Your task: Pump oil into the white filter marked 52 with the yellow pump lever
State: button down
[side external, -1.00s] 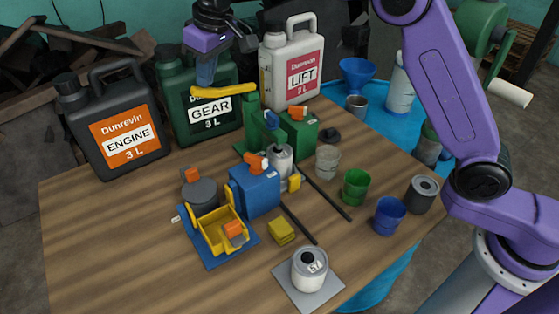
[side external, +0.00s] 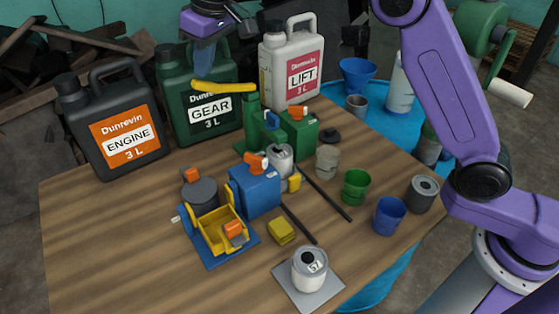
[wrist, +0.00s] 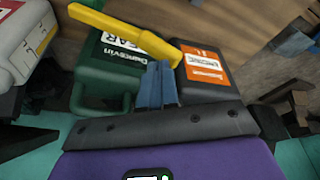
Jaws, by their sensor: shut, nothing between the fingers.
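The yellow pump lever (side external: 224,87) sits atop the green pump stand (side external: 252,118), lying nearly level with its free end to the left. My gripper (side external: 203,72) is shut and empty, its blue fingers pointing down at the lever's free end. In the wrist view the fingertips (wrist: 157,68) are close beside the lever (wrist: 120,28); I cannot tell whether they touch. A white filter (side external: 281,158) stands near the pump among the blue and green boxes; its marking is unreadable. Another white filter (side external: 310,268) stands on a grey plate at the front; its number looks like 57.
The black ENGINE jug (side external: 112,125), green GEAR jug (side external: 198,105) and white LIFT jug (side external: 292,65) line the back. Green (side external: 356,187) and blue (side external: 388,215) cups stand right. A yellow tray (side external: 220,230) is front left. The table's left front is clear.

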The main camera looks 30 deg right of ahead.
aim_at(211, 84)
jog(key=shift+f, duration=3.85)
jog(key=shift+r, duration=3.9)
jog(key=shift+f, duration=0.15)
